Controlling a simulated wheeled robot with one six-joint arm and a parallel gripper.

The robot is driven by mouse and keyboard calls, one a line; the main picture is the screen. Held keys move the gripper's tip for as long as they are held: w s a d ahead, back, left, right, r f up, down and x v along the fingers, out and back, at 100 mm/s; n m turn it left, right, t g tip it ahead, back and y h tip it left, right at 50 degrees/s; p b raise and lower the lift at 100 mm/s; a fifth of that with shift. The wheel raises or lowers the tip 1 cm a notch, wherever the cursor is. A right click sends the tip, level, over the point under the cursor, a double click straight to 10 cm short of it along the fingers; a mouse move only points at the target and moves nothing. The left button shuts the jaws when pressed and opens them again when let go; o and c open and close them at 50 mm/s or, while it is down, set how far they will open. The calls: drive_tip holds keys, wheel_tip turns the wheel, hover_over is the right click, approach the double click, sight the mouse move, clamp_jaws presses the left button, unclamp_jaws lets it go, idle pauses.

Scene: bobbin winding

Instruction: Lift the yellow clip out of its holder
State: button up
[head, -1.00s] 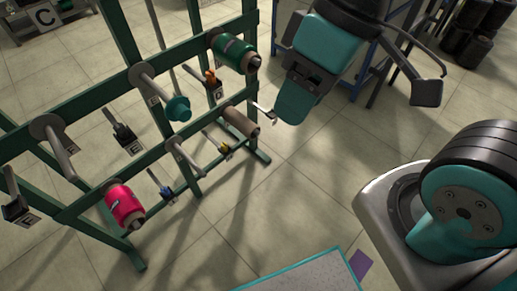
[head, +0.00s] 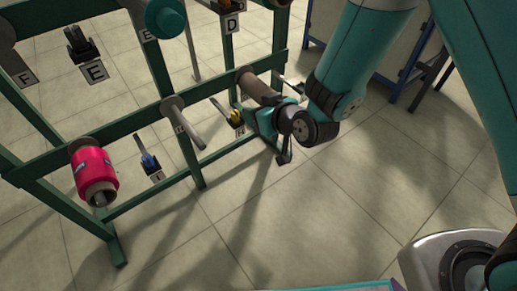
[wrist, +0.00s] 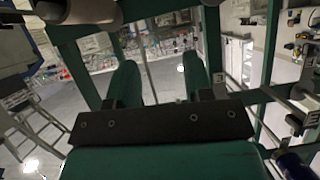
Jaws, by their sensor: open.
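The yellow clip (head: 236,118) sits in its holder at the lower rail of the green rack in the head view, just left of my gripper. The label below it (head: 240,132) is small and partly hidden. My gripper (head: 250,117) is at the rack, right beside the yellow clip; from the head view I cannot tell whether it touches the clip. In the wrist view my gripper (wrist: 160,75) is open, its two green fingers apart with nothing visibly held between them. I cannot make out the yellow clip in the wrist view.
A bare brown tube (head: 258,86) sticks out just above my gripper. An empty grey peg (head: 183,125), a blue clip (head: 149,161) and a pink spool (head: 93,172) are to the left along the rack (head: 140,126). The floor (head: 290,210) in front is clear.

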drive_tip(key=t+b, duration=0.1)
approach(237, 114)
drive_tip(key=x, duration=0.7)
drive_tip(key=shift+w+a+f+b, duration=0.15)
drive_tip(key=shift+w+f+b, duration=0.05)
drive_tip(key=shift+f+b, duration=0.2)
drive_tip(key=shift+x, duration=0.9)
drive_tip(key=shift+r, duration=0.15)
drive_tip(key=c, duration=0.9)
drive_tip(key=shift+o, duration=0.2)
drive_tip(key=shift+r, duration=0.1)
drive_tip(key=shift+r, duration=0.3)
